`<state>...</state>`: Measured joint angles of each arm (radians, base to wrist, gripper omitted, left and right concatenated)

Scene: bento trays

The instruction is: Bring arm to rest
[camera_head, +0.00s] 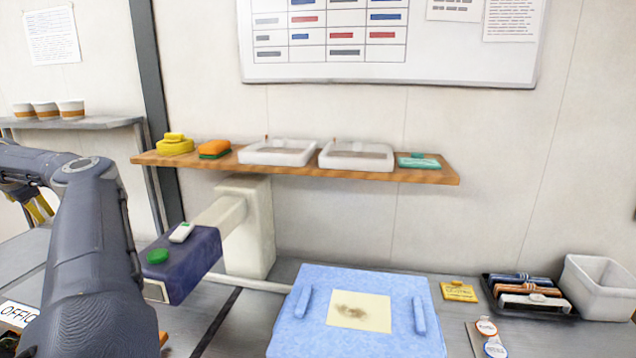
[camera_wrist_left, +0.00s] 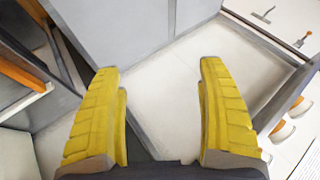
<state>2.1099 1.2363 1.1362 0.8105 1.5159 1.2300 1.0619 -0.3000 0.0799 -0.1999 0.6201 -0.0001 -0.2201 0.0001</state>
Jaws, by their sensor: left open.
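My left arm comes in at the left of the head view. My left gripper (camera_head: 40,209) shows partly at the far left edge, its yellow fingers pointing down behind the arm. In the left wrist view the two ribbed yellow fingers of the left gripper (camera_wrist_left: 159,68) stand wide apart with nothing between them. Beyond them are pale floor and grey panels. My right gripper is in neither view.
A wooden shelf (camera_head: 300,172) carries two white trays and several small coloured items. Below are a blue board (camera_head: 290,340) with a yellow sheet, a dark blue block (camera_head: 196,262) with a green button, a black rack and a white bin (camera_head: 597,287).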

